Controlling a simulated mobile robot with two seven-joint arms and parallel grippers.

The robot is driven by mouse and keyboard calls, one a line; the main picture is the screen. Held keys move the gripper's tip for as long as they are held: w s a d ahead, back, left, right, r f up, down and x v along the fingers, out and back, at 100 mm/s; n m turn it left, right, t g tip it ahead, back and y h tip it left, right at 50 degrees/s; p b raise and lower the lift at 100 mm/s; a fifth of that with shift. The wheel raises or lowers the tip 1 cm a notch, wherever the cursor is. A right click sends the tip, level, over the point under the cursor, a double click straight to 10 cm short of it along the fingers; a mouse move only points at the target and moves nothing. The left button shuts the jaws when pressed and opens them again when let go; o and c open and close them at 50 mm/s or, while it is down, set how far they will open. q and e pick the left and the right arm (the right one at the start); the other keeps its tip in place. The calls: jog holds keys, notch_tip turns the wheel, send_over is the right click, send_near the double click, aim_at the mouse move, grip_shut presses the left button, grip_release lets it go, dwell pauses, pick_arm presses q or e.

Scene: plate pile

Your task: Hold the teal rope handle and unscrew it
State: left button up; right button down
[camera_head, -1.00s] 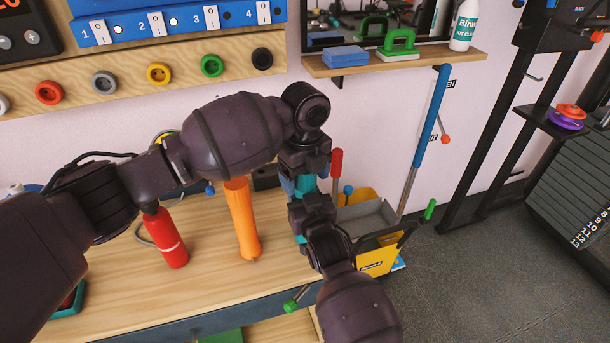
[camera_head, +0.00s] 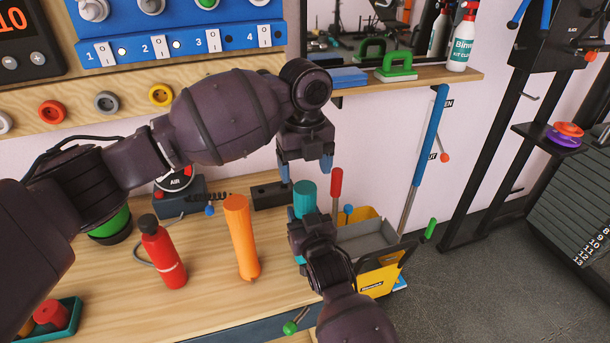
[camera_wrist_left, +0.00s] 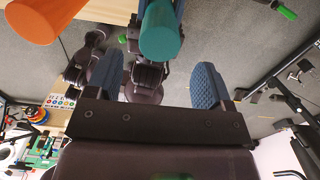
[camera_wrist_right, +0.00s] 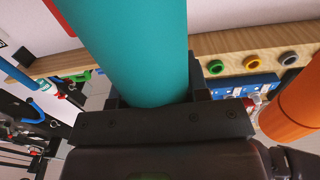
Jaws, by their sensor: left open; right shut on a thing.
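The teal rope handle (camera_head: 305,193) stands upright at the right end of the wooden bench. My right gripper (camera_head: 308,228) is shut around its lower part, and the teal shaft (camera_wrist_right: 140,55) runs through the jaws in the right wrist view. My left gripper (camera_head: 305,168) is open and empty just above the handle's top, pointing down. In the left wrist view the rounded teal end (camera_wrist_left: 160,30) shows beyond the left gripper's two blue padded fingers (camera_wrist_left: 160,85), with no contact visible.
An orange handle (camera_head: 241,237) stands just left of the teal one. A red bottle (camera_head: 163,252) is further left. A grey tray with a yellow bin (camera_head: 380,274) and a red-handled tool (camera_head: 337,185) are close on the right. A shelf (camera_head: 410,82) is behind.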

aim_at(305, 187)
pick_arm(q)
jog(key=shift+f, duration=3.9)
jog(key=c, duration=0.9)
jog(key=shift+n, duration=1.6)
jog(key=shift+c, duration=0.2)
jog(key=o, duration=1)
